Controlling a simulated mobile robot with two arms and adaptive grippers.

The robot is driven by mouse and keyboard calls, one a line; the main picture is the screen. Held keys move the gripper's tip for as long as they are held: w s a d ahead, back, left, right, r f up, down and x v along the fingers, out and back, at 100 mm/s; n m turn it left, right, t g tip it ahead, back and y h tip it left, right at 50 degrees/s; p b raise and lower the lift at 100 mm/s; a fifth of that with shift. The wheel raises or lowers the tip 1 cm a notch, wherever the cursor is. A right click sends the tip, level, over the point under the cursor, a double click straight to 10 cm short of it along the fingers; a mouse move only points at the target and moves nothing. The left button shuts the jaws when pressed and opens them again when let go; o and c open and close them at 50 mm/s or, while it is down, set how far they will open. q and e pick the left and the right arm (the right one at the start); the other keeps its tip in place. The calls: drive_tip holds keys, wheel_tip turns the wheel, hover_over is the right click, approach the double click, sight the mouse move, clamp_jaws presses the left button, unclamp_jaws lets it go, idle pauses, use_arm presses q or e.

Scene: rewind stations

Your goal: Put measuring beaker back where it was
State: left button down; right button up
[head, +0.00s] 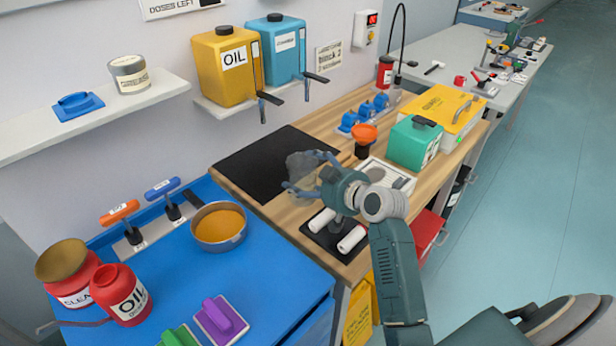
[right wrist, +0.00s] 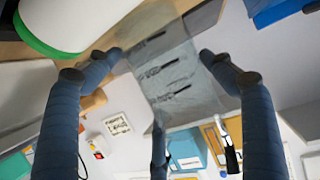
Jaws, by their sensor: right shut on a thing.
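The measuring beaker (head: 301,166) is clear and hard to make out in the head view, where it appears over the black mat (head: 262,168). In the right wrist view the beaker (right wrist: 165,75) shows dark graduation marks on its clear wall. My right gripper (head: 318,180) is shut on the beaker, and its fingers (right wrist: 157,60) are around it in the wrist view. I cannot tell whether the beaker touches the mat. My left gripper is not in view.
A white-topped device (head: 387,178), an orange funnel (head: 363,134) and a black stand with white rolls (head: 328,236) are near my right gripper. The blue bench (head: 270,275) at left holds a pan (head: 218,227) and red oil cans. Most of the black mat is bare.

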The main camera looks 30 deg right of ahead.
drive_tip(key=shift+f, duration=0.15)
drive_tip(key=o, duration=1.3)
drive_tip(key=shift+c, duration=0.2)
drive_tip(key=shift+r, duration=0.25)
drive_tip(key=b+v, duration=0.1)
drive_tip(key=v, duration=1.1)
